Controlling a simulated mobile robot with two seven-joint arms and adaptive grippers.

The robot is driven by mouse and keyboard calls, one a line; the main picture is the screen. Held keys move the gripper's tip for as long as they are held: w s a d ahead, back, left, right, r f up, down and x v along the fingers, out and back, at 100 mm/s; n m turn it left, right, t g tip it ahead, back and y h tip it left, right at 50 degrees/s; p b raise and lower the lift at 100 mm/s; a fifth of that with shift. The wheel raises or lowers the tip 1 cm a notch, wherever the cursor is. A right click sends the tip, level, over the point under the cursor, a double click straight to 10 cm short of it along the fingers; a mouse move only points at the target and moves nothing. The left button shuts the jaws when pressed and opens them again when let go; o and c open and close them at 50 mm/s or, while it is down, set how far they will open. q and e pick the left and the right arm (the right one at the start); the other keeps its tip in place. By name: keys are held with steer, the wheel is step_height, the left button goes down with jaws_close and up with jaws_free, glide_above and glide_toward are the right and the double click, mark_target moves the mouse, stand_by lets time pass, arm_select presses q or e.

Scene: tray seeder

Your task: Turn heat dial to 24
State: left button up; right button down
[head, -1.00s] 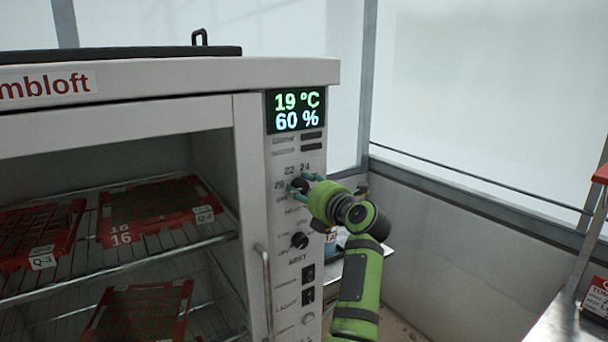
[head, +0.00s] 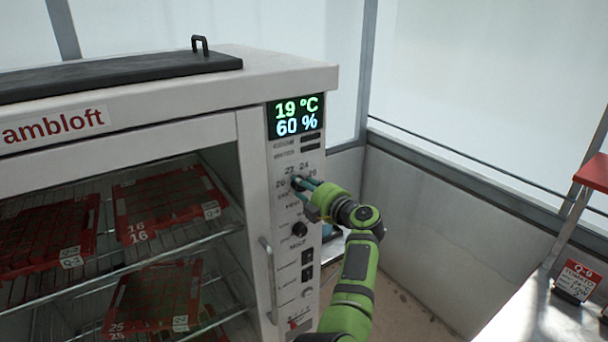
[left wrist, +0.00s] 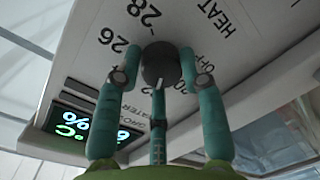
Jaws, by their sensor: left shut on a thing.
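The heat dial (left wrist: 160,65) is a round black knob on the white control panel, marked HEAT, with numbers around it. In the left wrist view its white pointer line faces down the picture; 26 and 28 show on the left, and OFF on the right. My finger covers part of the scale, so I cannot tell which number the pointer meets. My left gripper (left wrist: 161,68) is shut on the dial, one finger on each side. In the head view the gripper (head: 299,187) mostly hides the dial. The display (head: 296,116) reads 19 °C and 60 %. My right gripper is not in view.
Below the heat dial is a second black knob (head: 299,230), with switches (head: 307,265) under it. A vertical door handle (head: 268,280) stands left of the panel. Red trays (head: 160,236) sit on wire racks inside the cabinet. A bench (head: 540,310) is at right.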

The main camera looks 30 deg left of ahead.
arm_select(q)
steer(key=m+p, duration=0.2)
steer(key=shift+w+d+r+m, duration=0.15)
steer(key=shift+r+m, duration=0.1)
steer(key=shift+m, duration=0.15)
steer(key=m, duration=0.4)
steer(key=f+m, duration=0.1)
steer(key=m, duration=0.1)
steer(key=shift+g+y+p, duration=0.3)
steer(key=shift+g+p, duration=0.05)
steer(key=shift+g, duration=0.05)
steer(key=shift+f+m, duration=0.2)
steer(key=shift+m, duration=0.1)
steer(key=o, duration=1.1)
